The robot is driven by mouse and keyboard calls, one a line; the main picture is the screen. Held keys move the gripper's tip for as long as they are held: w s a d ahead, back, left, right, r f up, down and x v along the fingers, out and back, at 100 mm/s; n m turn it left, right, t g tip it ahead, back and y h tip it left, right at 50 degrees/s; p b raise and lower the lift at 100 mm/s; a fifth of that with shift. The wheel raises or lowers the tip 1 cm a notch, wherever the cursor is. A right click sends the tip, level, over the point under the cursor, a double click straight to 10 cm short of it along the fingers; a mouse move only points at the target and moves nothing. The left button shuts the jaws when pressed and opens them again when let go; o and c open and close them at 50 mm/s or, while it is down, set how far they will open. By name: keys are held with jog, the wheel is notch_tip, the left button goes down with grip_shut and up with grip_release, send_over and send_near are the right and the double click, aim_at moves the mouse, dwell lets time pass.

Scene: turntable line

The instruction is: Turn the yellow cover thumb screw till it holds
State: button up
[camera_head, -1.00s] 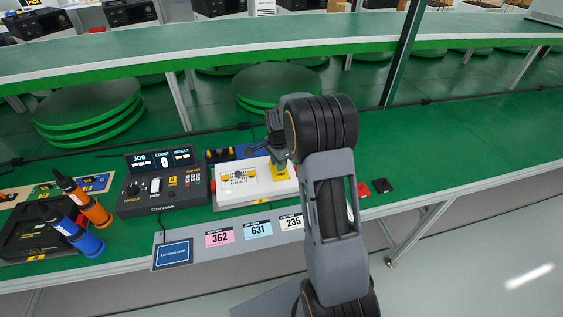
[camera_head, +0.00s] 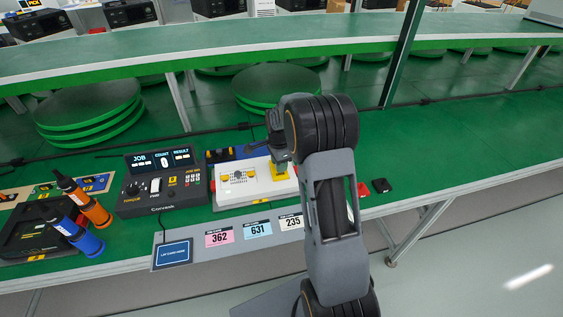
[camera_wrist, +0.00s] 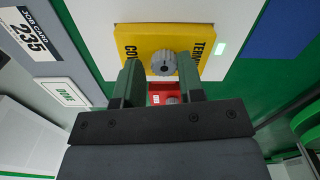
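The yellow cover (camera_wrist: 205,36) lies on a white panel, with dark lettering partly in view. It also shows in the head view (camera_head: 281,175), partly behind my gripper. Its grey, ridged thumb screw (camera_wrist: 163,63) stands in the middle of the cover. My gripper (camera_wrist: 159,66) is open, with one finger to the left and one to the right of the screw. Gaps show between the screw and both fingers. In the head view my gripper (camera_head: 276,145) is above the cover, and the screw is hidden there.
A red block with a grey knob (camera_wrist: 160,88) shows between the fingers. The white panel (camera_head: 233,192) sits beside a dark control box (camera_head: 165,180). Orange (camera_head: 90,208) and blue (camera_head: 80,236) tools stand at the left. The green bench at the right is mostly clear.

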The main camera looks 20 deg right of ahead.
jog(key=shift+o, duration=1.4)
jog(key=shift+w, duration=0.1)
jog(key=shift+r, duration=0.35)
notch_tip(320, 180, up, 13)
